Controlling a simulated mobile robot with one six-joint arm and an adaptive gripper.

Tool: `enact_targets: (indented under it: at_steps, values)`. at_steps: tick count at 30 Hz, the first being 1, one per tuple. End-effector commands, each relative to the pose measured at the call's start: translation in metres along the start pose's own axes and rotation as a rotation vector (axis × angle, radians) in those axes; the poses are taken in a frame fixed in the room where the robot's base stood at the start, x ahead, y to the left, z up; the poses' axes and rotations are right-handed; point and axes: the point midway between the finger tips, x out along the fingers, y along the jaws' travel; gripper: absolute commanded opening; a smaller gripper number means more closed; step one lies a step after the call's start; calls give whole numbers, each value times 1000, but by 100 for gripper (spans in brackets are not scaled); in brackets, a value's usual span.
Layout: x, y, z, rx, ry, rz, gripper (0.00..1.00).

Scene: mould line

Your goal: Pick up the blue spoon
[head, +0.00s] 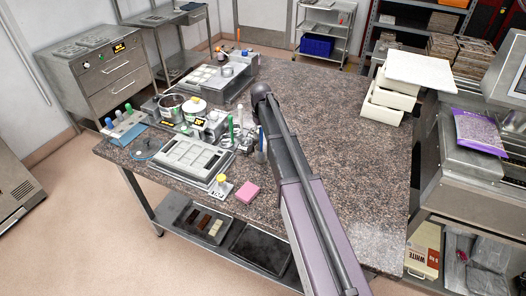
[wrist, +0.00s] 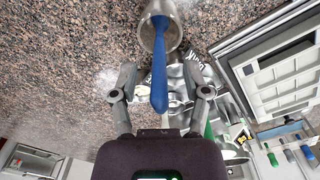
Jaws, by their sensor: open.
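The blue spoon (wrist: 159,75) stands in a metal cup (wrist: 145,38) in the wrist view, its long handle pointing toward my gripper. My gripper (wrist: 159,82) is open, with one finger on each side of the handle and visible space between them. I cannot tell the exact depth between fingers and handle. The spoon's lower end is hidden in the cup. In the head view a thin blue upright piece, apparently the spoon (head: 261,139), shows just left of my arm. My gripper is hidden there behind my arm.
Left of the spoon are a grey mould tray (head: 187,158), a white tub (head: 195,108) and several small tools. A pink block (head: 247,192) lies near the front edge. White boxes (head: 388,100) stand at the back right. The countertop (head: 350,150) right of my arm is clear.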

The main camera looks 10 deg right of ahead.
Motion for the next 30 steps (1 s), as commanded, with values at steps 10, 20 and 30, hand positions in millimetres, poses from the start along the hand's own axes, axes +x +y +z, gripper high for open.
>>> enact_targets:
  at_steps: [10, 20, 30]
  values:
    - [0, 0, 0, -1, 0, 0, 60]
    - [0, -1, 0, -1, 0, 0, 25]
    - [0, -1, 0, -1, 0, 0, 0]
